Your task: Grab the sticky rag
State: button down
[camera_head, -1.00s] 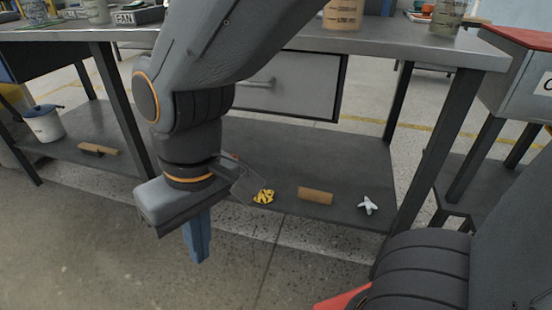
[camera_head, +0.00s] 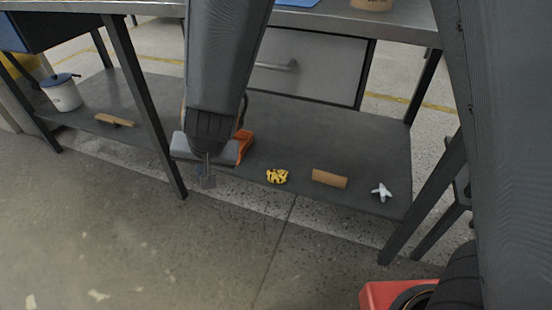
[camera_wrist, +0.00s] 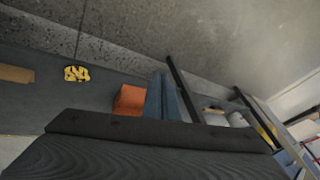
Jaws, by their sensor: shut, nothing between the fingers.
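The only rag-like thing in view is a crumpled yellow piece with dark patches (camera_head: 277,176), which lies near the front edge of the lower shelf (camera_head: 365,150). I take it to be the sticky rag. It also shows at the upper left of the wrist view (camera_wrist: 76,73). My gripper (camera_head: 207,182) is left of the rag at the shelf's front edge, apart from it. Its blue fingers (camera_wrist: 162,96) are shut and empty in the wrist view.
A brown cardboard-like block (camera_head: 330,178) and a white star-shaped piece (camera_head: 381,191) lie right of the rag. An orange object (camera_head: 243,146) is behind my gripper. A table leg (camera_head: 150,115) stands to the left. A drawer (camera_head: 310,67) hangs above the shelf.

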jog(key=w+f+m+t+h, duration=0.1)
jog(key=w+f+m+t, duration=0.1)
jog(key=w+f, duration=0.25)
jog(key=m+t+h, duration=0.3)
jog(key=m+h, duration=0.1)
jog(key=h, duration=0.4)
send_near(280, 172)
jog(key=x, duration=0.3)
jog(key=r+x, duration=0.1)
jog(key=x, duration=0.1)
jog(key=shift+w+d+f, duration=0.15)
jog(key=shift+w+d, duration=0.1)
jog(key=shift+w, duration=0.25)
jog(key=shift+s+f+b, duration=0.1)
jog(key=shift+f+b, duration=0.25)
jog(key=shift+f, duration=0.3)
jog(key=shift+f, duration=0.15)
